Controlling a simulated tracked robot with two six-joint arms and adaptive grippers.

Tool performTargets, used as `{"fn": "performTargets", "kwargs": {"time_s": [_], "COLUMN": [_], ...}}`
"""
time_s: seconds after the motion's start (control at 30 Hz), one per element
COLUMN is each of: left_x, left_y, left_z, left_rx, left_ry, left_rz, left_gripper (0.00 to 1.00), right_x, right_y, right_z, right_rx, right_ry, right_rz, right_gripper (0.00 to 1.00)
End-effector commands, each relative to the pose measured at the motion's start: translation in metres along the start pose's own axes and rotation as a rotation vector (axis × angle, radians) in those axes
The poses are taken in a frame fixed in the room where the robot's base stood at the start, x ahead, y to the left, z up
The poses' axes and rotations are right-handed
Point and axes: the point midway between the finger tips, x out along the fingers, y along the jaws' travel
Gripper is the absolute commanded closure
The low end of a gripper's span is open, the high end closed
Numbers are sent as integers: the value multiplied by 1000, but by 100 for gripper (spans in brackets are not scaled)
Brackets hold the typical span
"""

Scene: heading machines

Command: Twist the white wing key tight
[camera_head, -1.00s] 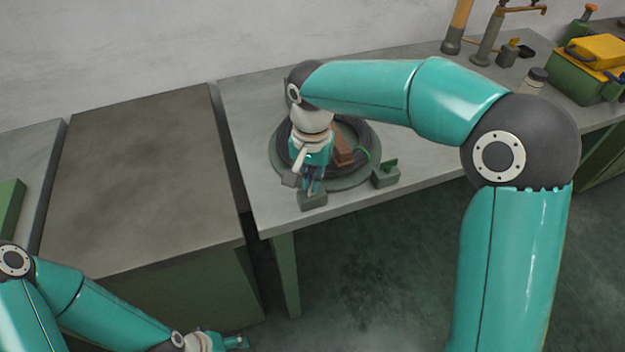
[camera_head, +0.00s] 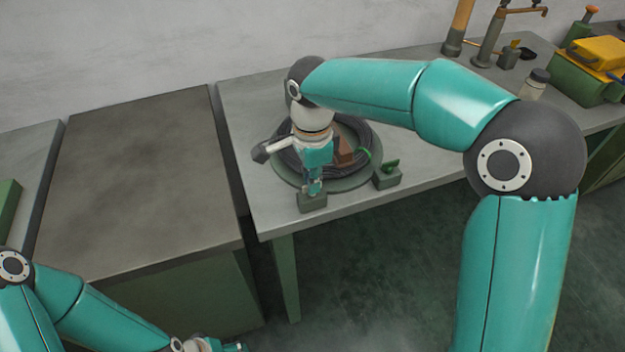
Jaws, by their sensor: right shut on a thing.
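My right gripper (camera_head: 313,189) points down onto a small grey-green block (camera_head: 312,204) at the front edge of the grey bench. Its fingers are shut on the white wing key on top of this block; they hide the key itself. A similar block (camera_head: 388,179) with a green wing key (camera_head: 391,166) stands a little to the right, apart from the gripper. My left gripper (camera_head: 236,347) is low at the bottom edge of the picture, far from the blocks, and too cut off to tell its opening.
A round tray (camera_head: 345,184) with a coil of black cable (camera_head: 365,135) and a brown piece lies right behind the block. A white jar (camera_head: 534,85) and a green-yellow box (camera_head: 586,76) stand at the back right. A bare dark cabinet top (camera_head: 140,170) is at left.

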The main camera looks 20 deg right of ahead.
Motion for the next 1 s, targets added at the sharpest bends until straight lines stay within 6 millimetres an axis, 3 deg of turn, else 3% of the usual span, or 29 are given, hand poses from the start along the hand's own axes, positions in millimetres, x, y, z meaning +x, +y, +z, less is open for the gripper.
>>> {"fn": "performTargets", "kwargs": {"time_s": [0.67, 0.83, 1.0], "left_x": [2, 2, 2], "left_y": [-1, -1, -1], "left_z": [0, 0, 0], "left_rx": [0, 0, 0], "left_ry": [0, 0, 0], "left_rz": [0, 0, 0], "left_gripper": [38, 38, 38], "right_x": [5, 5, 4], "right_y": [3, 3, 2], "right_z": [1, 1, 1], "right_rx": [83, 82, 82], "right_ry": [-1, 0, 0], "right_rz": [14, 14, 10], "right_gripper": [100, 71, 69]}}
